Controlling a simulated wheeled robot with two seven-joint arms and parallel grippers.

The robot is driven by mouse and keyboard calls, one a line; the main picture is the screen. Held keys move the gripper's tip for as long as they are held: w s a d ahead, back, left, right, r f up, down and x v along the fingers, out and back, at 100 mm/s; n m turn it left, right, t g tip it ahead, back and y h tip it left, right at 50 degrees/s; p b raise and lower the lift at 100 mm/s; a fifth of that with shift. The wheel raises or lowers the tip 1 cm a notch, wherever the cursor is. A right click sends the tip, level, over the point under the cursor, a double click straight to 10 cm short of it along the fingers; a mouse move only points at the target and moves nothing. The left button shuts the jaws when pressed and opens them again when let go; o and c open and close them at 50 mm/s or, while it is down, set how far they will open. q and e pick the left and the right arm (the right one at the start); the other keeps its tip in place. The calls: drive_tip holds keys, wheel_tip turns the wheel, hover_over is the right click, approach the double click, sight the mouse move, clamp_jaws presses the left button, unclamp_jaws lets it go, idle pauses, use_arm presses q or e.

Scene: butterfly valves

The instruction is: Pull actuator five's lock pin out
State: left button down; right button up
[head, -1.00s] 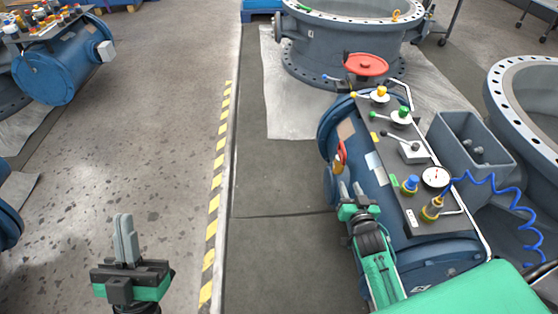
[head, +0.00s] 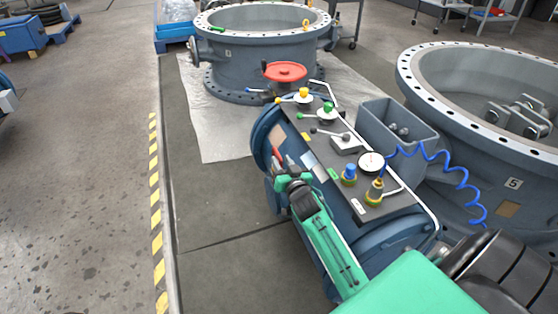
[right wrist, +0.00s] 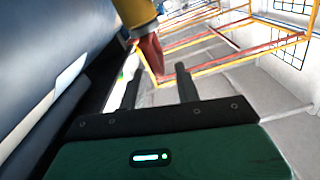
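Actuator five is the blue cylinder (head: 385,250) with a dark control panel on top, beside a valve body marked 5. A red piece (head: 277,155) shows on its left side, at the tips of my right gripper (head: 283,166). In the right wrist view a red tapered piece (right wrist: 150,52) hangs below a yellow part (right wrist: 135,12). The fingers of my right gripper (right wrist: 160,75) stand apart there, with the red piece's lower end between them in the picture. Whether they touch it I cannot tell. The lock pin itself is not clearly seen. My left gripper is out of view.
The panel carries several levers, knobs, a gauge (head: 371,163) and a blue coiled hose (head: 455,170). A red handwheel (head: 284,72) is at the far end. A grey box (head: 398,125) and the valve body (head: 510,182) stand to the right. The floor left of the actuator is clear.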

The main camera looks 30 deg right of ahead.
sight(279, 155)
drive_tip(key=shift+b+x, duration=0.3)
drive_tip(key=shift+x, duration=1.25)
clamp_jaws()
